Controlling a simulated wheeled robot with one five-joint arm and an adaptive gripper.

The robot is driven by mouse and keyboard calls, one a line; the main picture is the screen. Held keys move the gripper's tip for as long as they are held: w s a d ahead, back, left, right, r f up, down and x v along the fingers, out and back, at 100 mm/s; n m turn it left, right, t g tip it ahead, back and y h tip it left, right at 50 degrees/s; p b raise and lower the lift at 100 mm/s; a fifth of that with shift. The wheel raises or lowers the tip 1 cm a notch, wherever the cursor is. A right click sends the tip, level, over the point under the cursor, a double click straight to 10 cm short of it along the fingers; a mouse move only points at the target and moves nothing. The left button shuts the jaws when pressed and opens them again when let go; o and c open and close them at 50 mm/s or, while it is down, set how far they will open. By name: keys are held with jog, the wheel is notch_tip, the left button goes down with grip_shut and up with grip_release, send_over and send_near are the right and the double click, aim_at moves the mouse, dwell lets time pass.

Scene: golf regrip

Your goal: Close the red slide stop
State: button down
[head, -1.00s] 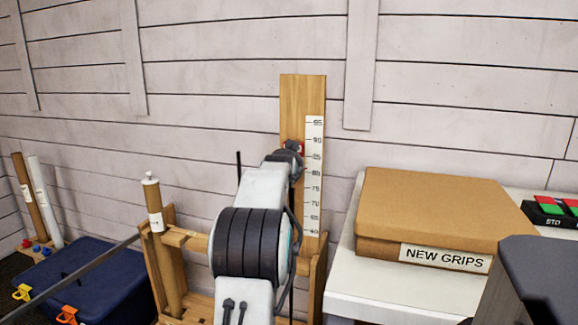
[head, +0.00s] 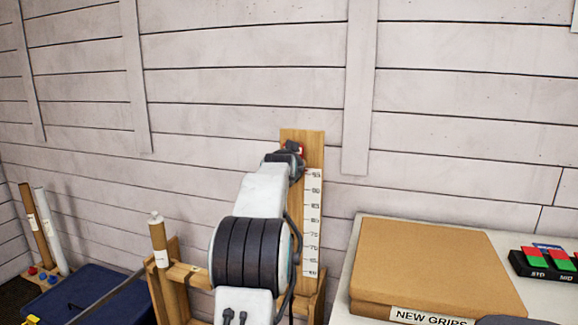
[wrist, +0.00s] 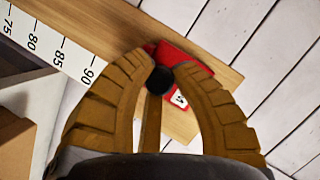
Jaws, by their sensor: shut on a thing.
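The red slide stop (wrist: 196,62) sits on an upright wooden board (head: 314,146) with a white number scale (head: 311,225). In the head view only a little red (head: 302,150) shows beside my gripper (head: 288,158), above the 95 mark near the board's top. In the wrist view, the two ridged yellow-brown fingers of my gripper (wrist: 161,72) close around the stop's round black knob (wrist: 160,80). A small white tag (wrist: 180,99) shows on the stop. My arm hides part of the board in the head view.
A wooden frame with a capped tube (head: 158,240) stands left. A blue bin (head: 85,290) is farther left.

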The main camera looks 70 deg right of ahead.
jog(key=shift+r, duration=0.4)
jog(key=c, duration=1.4)
grip_release()
jog(key=o, duration=0.4)
jog(key=shift+f, duration=0.15)
jog(key=shift+c, duration=0.2)
jog(key=shift+a, duration=0.1)
jog(key=v, duration=1.2)
